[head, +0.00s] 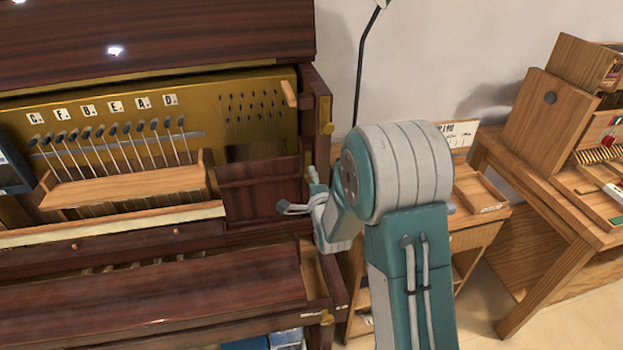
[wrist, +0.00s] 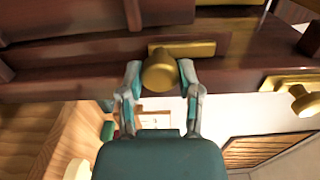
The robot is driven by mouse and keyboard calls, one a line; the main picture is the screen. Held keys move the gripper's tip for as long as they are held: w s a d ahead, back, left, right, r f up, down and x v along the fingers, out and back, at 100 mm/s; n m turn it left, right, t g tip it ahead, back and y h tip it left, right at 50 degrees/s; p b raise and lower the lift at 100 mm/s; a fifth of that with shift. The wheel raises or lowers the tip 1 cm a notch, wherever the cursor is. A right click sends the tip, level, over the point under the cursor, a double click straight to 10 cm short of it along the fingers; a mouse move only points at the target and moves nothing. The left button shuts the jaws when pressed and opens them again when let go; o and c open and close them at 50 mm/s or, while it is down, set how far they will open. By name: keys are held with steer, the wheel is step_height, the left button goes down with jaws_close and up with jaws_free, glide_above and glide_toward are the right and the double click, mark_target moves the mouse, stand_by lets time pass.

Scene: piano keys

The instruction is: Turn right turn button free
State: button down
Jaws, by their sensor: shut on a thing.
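A brass turn button (wrist: 159,72) on a brass plate sits at the edge of the dark wooden piano in the wrist view. My gripper (wrist: 160,78) has one finger on each side of it and is shut on it. In the head view my gripper (head: 305,195) is at the right side of the piano (head: 270,205), and the held button is hidden there. A second brass button (wrist: 305,101) on its own plate shows at the right of the wrist view.
Brass fittings show on the piano's right side, above (head: 327,128) and below (head: 327,318) my gripper. A wooden rack (head: 130,187) stands inside the open piano. A small wooden table (head: 480,195) and a workbench (head: 590,225) stand to the right.

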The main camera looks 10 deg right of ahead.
steer(key=shift+d+f, duration=0.1)
steer(key=shift+f, duration=0.1)
steer(key=shift+c, duration=1.7)
jaws_free()
steer(key=shift+r, duration=0.1)
steer(key=s, duration=1.2)
steer(key=shift+w, duration=0.1)
